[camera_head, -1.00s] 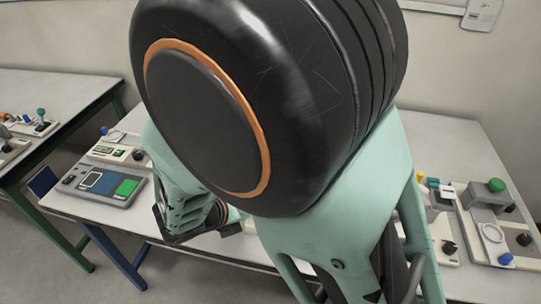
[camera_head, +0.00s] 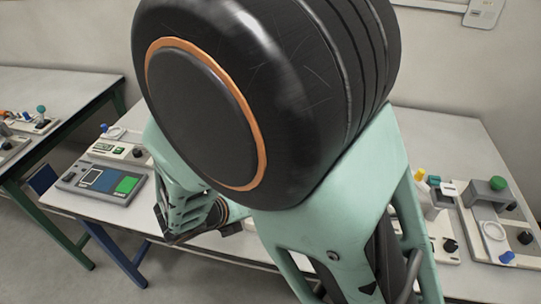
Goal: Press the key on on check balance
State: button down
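No device carries a label I can read as the check balance, and I cannot make out its on key. On the left of the near table is a flat grey panel (camera_head: 120,196) with a dark screen, a blue area and a green pad. Behind it stands a pale device (camera_head: 128,158) with a small green display, partly hidden by my arm. On the right, a pale device (camera_head: 488,250) has a ring, a dark knob and a blue knob. My large arm links cover the middle of the view. I cannot make out my gripper's fingers.
The near table (camera_head: 444,130) has bare surface at the back right. A second table (camera_head: 50,92) at the far left holds small devices with coloured knobs. A green-topped grey block (camera_head: 484,194) stands on the right. The wall is close behind.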

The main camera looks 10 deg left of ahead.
jog(key=shift+f, duration=0.4)
dwell(0.6)
jog(key=shift+r, duration=0.1)
jog(key=shift+r+p, duration=0.65)
jog(key=shift+r, duration=0.05)
notch_tip(320, 180, up, 5)
jog(key=p, duration=0.5)
jog(key=shift+r, duration=0.1)
dwell(0.8)
